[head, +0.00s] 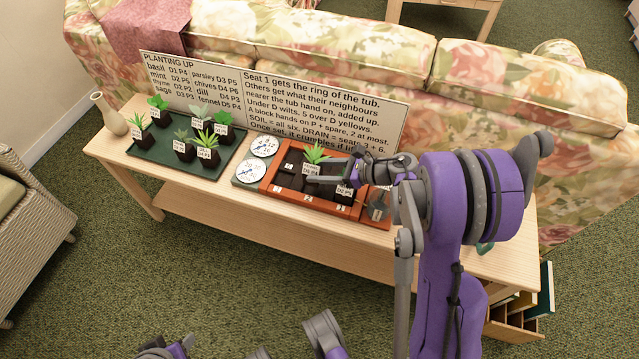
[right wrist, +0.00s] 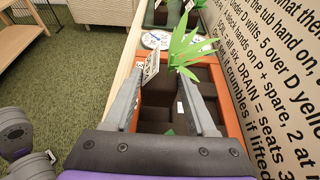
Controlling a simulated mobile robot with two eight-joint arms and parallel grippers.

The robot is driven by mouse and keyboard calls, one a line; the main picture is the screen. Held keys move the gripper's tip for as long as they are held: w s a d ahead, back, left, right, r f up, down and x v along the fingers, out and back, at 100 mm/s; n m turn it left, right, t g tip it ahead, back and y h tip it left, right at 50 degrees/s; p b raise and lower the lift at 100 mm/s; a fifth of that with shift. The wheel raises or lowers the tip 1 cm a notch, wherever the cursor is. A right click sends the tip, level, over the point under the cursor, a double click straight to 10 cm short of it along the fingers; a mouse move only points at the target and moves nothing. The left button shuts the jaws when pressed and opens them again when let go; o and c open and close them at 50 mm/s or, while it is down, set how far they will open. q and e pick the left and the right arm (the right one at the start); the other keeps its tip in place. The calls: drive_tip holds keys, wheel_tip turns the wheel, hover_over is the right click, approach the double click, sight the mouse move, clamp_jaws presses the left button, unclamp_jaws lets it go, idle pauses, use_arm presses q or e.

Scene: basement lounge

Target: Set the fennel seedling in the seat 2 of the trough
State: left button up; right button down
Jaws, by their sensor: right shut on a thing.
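My right gripper (head: 312,179) is shut on a spiky green seedling (head: 316,153) over the orange trough (head: 270,183). Its white tag (head: 311,169) is too small to read surely, so I cannot confirm by name that it is the fennel. In the right wrist view the seedling (right wrist: 186,48) stands upright at the fingertips (right wrist: 165,74). My left gripper is not identifiable.
A green tray (head: 150,160) with several tagged seedlings stands at the left of the wooden table (head: 180,195). Two white dials (head: 264,146) (head: 250,171) sit beside the trough. A sign (head: 330,100) stands behind it, a vase (head: 108,115) at the left end.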

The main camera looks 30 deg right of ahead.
drive_tip(key=shift+f+b, duration=0.65)
drive_tip(key=shift+f, duration=1.65)
drive_tip(key=shift+f, duration=0.15)
drive_tip(key=shift+c, duration=1)
unclamp_jaws()
